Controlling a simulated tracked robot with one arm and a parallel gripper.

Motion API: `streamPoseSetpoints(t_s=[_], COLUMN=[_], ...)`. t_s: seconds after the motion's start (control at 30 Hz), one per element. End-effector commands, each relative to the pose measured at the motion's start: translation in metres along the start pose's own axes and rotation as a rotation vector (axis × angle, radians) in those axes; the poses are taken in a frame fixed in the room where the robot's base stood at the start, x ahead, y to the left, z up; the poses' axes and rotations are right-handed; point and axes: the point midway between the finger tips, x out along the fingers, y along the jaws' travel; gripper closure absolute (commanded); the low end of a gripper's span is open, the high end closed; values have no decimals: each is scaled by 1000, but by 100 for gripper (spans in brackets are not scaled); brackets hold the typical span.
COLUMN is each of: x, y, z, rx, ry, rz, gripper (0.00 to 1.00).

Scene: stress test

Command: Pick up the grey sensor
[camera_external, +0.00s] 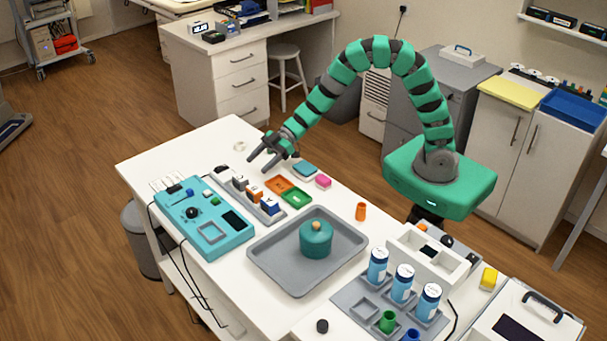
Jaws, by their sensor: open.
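A grey rack (262,216) holds a row of small block-like pieces on the white table.
A teal control box (208,236) lies left of the rack. Orange (280,185) and green (296,198) trays lie right. A grey tray (262,257) with a teal lidded pot (318,240) is nearer. Blue-labelled bottles (403,283) stand front right. The table's far end is mostly clear.

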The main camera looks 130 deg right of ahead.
Motion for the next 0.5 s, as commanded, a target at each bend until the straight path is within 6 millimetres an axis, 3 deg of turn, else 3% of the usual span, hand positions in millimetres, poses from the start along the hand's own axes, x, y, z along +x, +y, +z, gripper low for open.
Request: streamPoseSetpoints(t_s=[0.33,0.5], x=[23,46], y=[0,0], z=[1,1], rx=[0,-2], ry=[-2,-1], rz=[1,0], gripper=[38,38])
